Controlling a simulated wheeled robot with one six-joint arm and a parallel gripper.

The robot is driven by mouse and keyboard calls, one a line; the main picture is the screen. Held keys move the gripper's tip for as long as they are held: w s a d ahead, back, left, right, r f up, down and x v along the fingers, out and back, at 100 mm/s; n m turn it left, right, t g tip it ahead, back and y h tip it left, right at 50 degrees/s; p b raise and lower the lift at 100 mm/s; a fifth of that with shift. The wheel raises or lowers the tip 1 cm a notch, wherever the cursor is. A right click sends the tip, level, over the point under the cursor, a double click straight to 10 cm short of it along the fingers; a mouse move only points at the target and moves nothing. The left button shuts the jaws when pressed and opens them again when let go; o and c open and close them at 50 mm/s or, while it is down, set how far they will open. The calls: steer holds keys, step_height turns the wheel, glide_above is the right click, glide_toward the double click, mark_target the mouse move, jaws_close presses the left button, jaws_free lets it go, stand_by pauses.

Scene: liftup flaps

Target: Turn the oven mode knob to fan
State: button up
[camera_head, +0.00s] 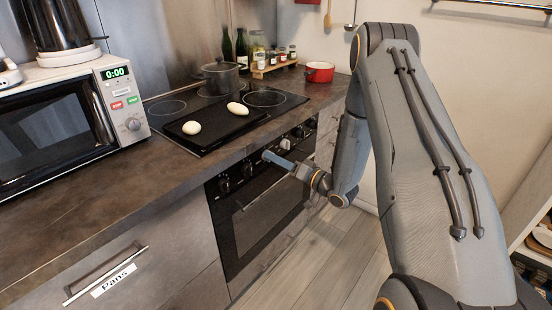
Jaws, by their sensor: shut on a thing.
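The black oven (262,215) is built in under the hob. Its control panel carries a row of dark knobs; a left one (224,186) and the one beside it (247,168) show clearly. My gripper (266,156) is at the panel, to the right of these two knobs, with its fingers pointing left towards the panel. It is shut on a knob that the fingers mostly hide. The knob markings are too small to read, so I cannot tell which setting it points to.
A black tray (215,128) with two white egg-like things lies on the hob. A grey pot (221,78) and a red pot (319,72) stand behind. A microwave (60,125) is at left. The oven handle (240,208) juts out below the panel.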

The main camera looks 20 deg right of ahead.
steer(key=m+h+p, duration=0.1)
steer(key=m+p, duration=0.1)
steer(key=m, duration=1.1)
steer(key=m+p, duration=0.2)
steer(key=m, duration=1.1)
steer(key=shift+s+a+t+h, duration=0.1)
steer(key=shift+a+t+h, duration=0.05)
steer(key=shift+t+h, duration=0.2)
steer(key=o, duration=1)
steer(key=shift+o, duration=0.2)
steer(key=b+v, duration=0.1)
steer(key=v, duration=0.6)
steer(key=shift+s, duration=0.35)
